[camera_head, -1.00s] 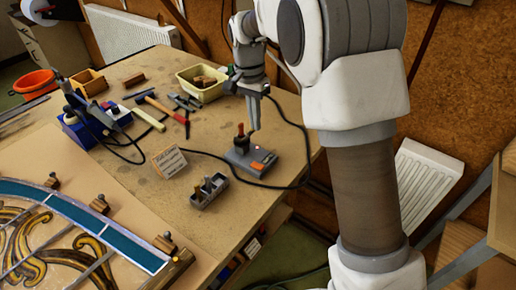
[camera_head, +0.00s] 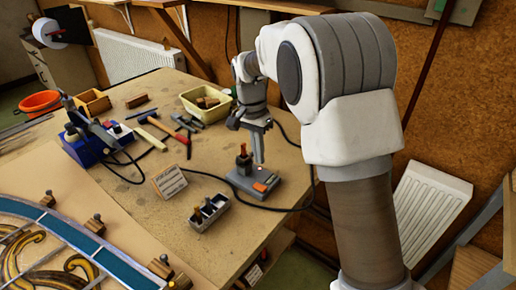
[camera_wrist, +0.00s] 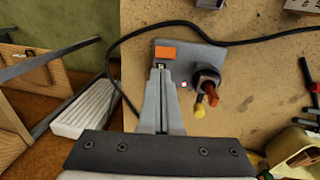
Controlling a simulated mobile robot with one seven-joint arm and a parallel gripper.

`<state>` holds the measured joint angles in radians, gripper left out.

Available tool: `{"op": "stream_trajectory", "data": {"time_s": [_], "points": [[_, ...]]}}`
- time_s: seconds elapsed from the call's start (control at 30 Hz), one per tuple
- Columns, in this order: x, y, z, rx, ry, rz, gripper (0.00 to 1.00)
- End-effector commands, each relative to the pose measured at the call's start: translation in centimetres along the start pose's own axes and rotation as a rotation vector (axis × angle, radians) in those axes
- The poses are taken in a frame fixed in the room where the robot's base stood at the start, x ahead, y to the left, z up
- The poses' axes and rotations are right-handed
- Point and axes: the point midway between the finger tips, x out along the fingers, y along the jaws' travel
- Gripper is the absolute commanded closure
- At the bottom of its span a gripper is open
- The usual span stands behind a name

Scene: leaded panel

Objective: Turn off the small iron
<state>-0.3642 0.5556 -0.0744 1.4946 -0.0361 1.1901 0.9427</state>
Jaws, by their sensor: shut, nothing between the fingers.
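The small iron's grey base unit (camera_head: 240,186) stands near the right edge of the workbench, with a dark and reddish upright piece (camera_head: 242,163) on it. In the wrist view, the base (camera_wrist: 219,55) carries an orange rocker switch (camera_wrist: 165,52) and a glowing red lamp (camera_wrist: 183,85). My gripper (camera_head: 259,160) points down over the base. In the wrist view, the shut, empty fingertips (camera_wrist: 161,68) are just beside the orange switch; I cannot tell whether they touch it.
A black cable (camera_head: 225,181) runs from the base across the bench (camera_head: 140,195). A card (camera_head: 169,182) and grey box with tools (camera_head: 210,213) stand nearby. A blue station (camera_head: 88,147), hand tools and a cream tub (camera_head: 206,102) lie farther back. A leaded panel (camera_head: 60,230) is front left.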

Motion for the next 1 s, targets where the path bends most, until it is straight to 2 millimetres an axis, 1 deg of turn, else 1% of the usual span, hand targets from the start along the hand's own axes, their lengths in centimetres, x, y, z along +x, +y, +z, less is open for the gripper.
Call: {"op": "stream_trajectory", "data": {"time_s": [0.03,0.2,0.4,0.6,0.93,1.0], "points": [[1.4,0.1,0.1,0.0,-0.003,0.005,1.0],[5.0,0.1,0.1,0.0,-0.003,0.004,1.0],[8.0,0.1,0.0,0.001,-0.002,0.002,1.0],[9.2,0.0,0.0,0.001,0.0,0.0,1.0],[9.3,0.0,0.0,0.001,0.0,0.0,1.0],[9.9,0.1,0.0,0.0,-0.001,0.001,1.0]]}}
